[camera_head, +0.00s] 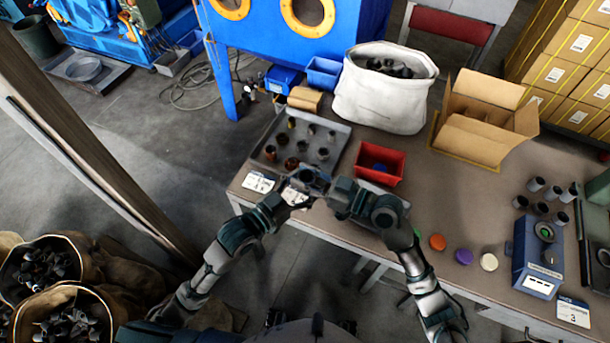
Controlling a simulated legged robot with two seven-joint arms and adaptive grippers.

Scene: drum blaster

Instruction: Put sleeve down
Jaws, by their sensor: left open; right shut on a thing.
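A grey tray (316,143) on the near left part of the table holds several dark and rusty-brown sleeves (270,153) standing apart. My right gripper (317,181) is at the tray's front edge, shut on a small dark sleeve (305,178). The sleeve is mostly covered by the gripper, and I cannot tell whether it touches the tray. My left gripper (293,199) is open, close beside the right one, over the table's front edge. Its fingertips are partly hidden.
A red bin (395,163) stands just right of the tray. Behind are a white sack (375,103) and an open carton (475,140). Coloured caps (463,256), several grey cylinders (536,184) and a blue device (535,258) are at right. The table's middle is clear.

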